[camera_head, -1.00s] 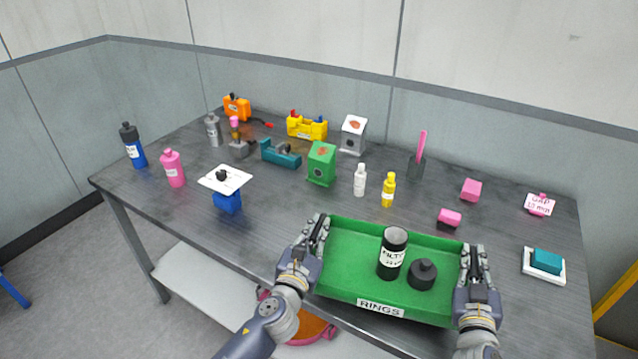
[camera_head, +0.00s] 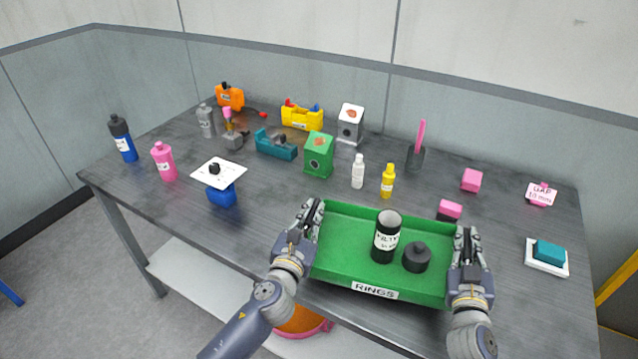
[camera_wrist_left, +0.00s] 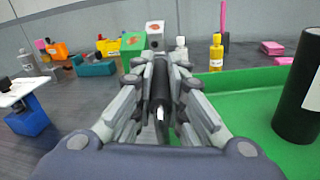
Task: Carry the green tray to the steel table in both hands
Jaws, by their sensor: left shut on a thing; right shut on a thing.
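The green tray (camera_head: 345,272) with a "RINGS" label is at the front of the steel table (camera_head: 262,215), over its near edge. I cannot tell whether it rests on the top or hangs just above it. A black labelled cylinder (camera_head: 386,240) stands in it beside a squat black knobbed piece (camera_head: 416,258). My left gripper (camera_head: 309,218) is shut on the tray's left side; the left wrist view shows its fingers (camera_wrist_left: 160,92) closed, with the tray's green wall (camera_wrist_left: 250,82) to their right. My right gripper (camera_head: 467,248) is shut on the tray's right side.
A white bottle (camera_head: 357,172) and yellow bottle (camera_head: 387,182) stand just behind the tray. A pink block (camera_head: 449,210) lies close behind its right corner. A teal block on a white pad (camera_head: 547,254) is to the right. Clear tabletop lies left of the tray.

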